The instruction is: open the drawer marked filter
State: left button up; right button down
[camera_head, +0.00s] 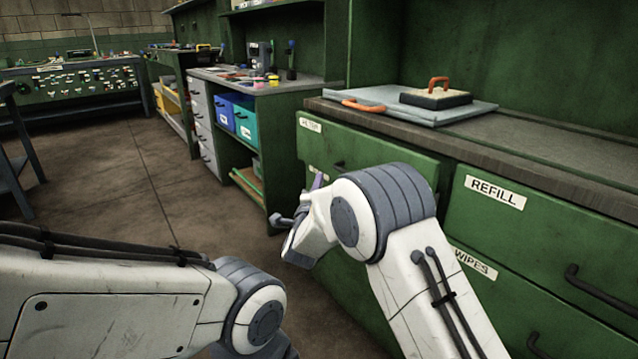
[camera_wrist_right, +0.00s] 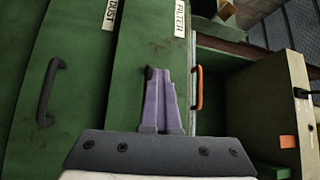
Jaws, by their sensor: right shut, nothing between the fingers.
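The green drawer marked filter (camera_head: 370,150) is at the top left of the right-hand cabinet, below the worktop; its label (camera_head: 311,125) is partly blurred. A dark handle (camera_head: 340,166) shows on its front, partly hidden by my right arm. In the right wrist view the filter drawer front (camera_wrist_right: 150,45) lies behind my right gripper (camera_wrist_right: 157,72), whose purple fingers are shut and empty. A dark bit beside the fingertips may be the handle; contact cannot be told. Only the fingers' edge shows in the head view (camera_head: 318,181). I cannot tell whether the drawer stands slightly out. My left gripper is out of view.
The dust drawer (camera_wrist_right: 80,60), with its black handle (camera_wrist_right: 47,90), adjoins the filter drawer. The refill drawer (camera_head: 530,225) is to the right, above the wipes drawer (camera_head: 560,325). A grey board (camera_head: 370,94) with an orange handle lies on the worktop. Floor (camera_head: 110,190) at left is open.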

dwell(0.3)
jog(key=c, duration=0.9)
grip_release()
jog(key=shift+o, duration=0.2)
jog(key=s+a+f+p, duration=0.1)
jog(key=s+p, duration=0.1)
jog(key=s, duration=0.8)
jog(key=shift+s+a+f, duration=0.15)
jog(key=shift+a+f, duration=0.05)
jog(key=shift+a, duration=0.1)
jog(key=w+d+b, duration=0.1)
jog(key=w+d, duration=0.2)
jog(key=w, duration=0.2)
jog(key=w+d+r+b, duration=0.1)
jog(key=w+d+b, duration=0.1)
jog(key=w, duration=0.3)
jog(key=w+d+b, duration=0.1)
jog(key=w+d, duration=0.3)
jog(key=w, duration=0.2)
jog(key=shift+d+r+b, duration=0.1)
jog(key=shift+r+b, duration=0.1)
jog(key=shift+b, duration=0.15)
